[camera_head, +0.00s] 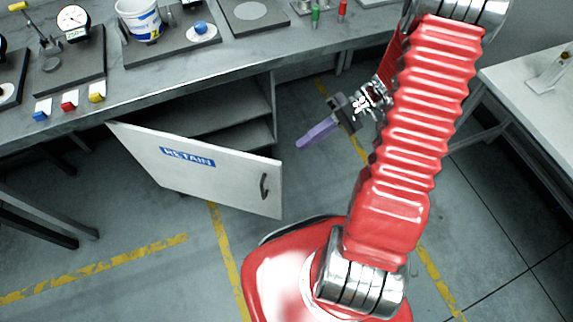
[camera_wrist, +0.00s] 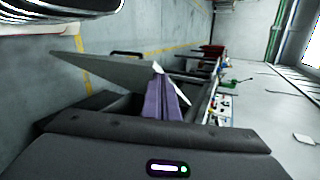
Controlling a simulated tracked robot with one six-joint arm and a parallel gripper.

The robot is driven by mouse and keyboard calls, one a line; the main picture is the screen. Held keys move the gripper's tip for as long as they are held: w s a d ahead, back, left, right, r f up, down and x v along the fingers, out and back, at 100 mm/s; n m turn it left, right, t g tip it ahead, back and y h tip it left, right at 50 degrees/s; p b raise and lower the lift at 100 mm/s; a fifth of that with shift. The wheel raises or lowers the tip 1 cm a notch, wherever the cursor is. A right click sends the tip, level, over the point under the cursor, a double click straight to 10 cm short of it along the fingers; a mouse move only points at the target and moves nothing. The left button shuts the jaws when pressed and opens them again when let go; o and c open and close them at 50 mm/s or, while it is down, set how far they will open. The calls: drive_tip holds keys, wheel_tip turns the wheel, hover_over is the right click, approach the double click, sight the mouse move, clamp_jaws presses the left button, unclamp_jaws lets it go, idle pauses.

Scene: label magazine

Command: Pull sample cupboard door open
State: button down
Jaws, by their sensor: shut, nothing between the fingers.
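The sample cupboard door (camera_head: 205,172) is a pale panel with a blue RETAIN label (camera_head: 188,157). It stands swung out from the cupboard under the bench, and the shelves inside (camera_head: 225,115) show above it. Its dark handle (camera_head: 264,186) is near the right edge. My gripper (camera_head: 301,146), with purple fingers, is shut and empty, to the right of the door and apart from the handle. In the wrist view, my purple fingers (camera_wrist: 163,101) are together, and the door (camera_wrist: 120,72) shows edge-on beyond them with its handle (camera_wrist: 126,54).
The grey bench (camera_head: 110,85) above the cupboard carries a white tub (camera_head: 140,20), a dial gauge (camera_head: 72,20) and coloured blocks (camera_head: 69,100). A white table (camera_head: 530,95) stands at the right. The floor before the door is clear, with yellow lines.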

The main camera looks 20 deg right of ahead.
drive_tip(key=d+f+m+t+y, duration=0.1)
drive_tip(key=d+f+t+y, duration=0.1)
drive_tip(key=f, duration=0.4)
drive_tip(key=d+f+m+t+y, duration=0.2)
drive_tip(key=d+f+t, duration=0.1)
drive_tip(key=f+t, duration=0.3)
drive_tip(key=shift+d, duration=0.4)
drive_tip(key=a, duration=1.1)
drive_tip(key=shift+w+a, duration=0.3)
drive_tip(key=shift+w, duration=0.1)
